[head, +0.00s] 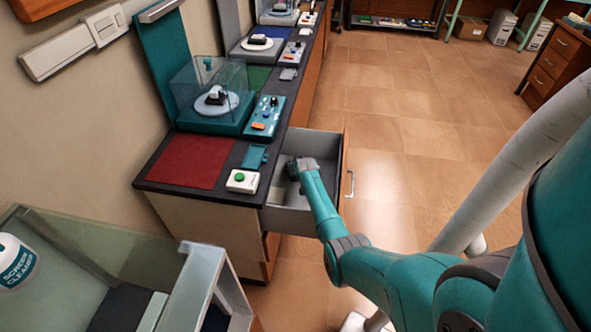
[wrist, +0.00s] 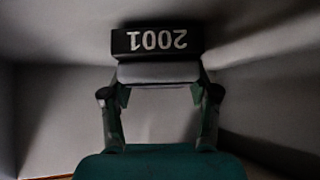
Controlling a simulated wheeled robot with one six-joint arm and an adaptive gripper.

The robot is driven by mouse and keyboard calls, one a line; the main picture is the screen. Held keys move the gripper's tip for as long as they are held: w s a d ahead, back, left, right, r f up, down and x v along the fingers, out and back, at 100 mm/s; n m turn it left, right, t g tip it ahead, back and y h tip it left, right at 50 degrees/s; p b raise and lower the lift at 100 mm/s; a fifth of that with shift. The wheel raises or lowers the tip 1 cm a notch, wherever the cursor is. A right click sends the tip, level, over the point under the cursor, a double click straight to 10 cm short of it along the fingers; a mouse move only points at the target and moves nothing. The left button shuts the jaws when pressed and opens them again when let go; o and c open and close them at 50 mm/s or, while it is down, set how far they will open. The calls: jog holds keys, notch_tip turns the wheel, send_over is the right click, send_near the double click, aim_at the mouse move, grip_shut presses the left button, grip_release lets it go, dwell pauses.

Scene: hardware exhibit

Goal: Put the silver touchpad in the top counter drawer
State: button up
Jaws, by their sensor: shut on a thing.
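The top counter drawer (head: 298,217) is pulled open at the end of the counter in the head view. My gripper (head: 292,169) is down inside the drawer, below the countertop level. In the wrist view my gripper (wrist: 160,97) is shut on a grey, silver-looking piece (wrist: 158,73), which I take for the silver touchpad. A black block face marked "2001" upside down (wrist: 156,41) sits right against it; I cannot tell whether they are one piece. The drawer's grey inside walls surround them. In the head view my gripper mostly hides the held piece.
The dark counter (head: 220,196) holds a red mat (head: 187,160), a teal device (head: 256,157), a white box with a green button (head: 242,181), a teal control box (head: 264,118) and a glass-covered display (head: 215,92). A glass case (head: 200,275) stands front left.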

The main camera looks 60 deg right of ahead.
jog(key=shift+f, duration=0.25)
jog(key=shift+f, duration=0.1)
jog(key=o, duration=1.2)
jog(key=v, duration=1.2)
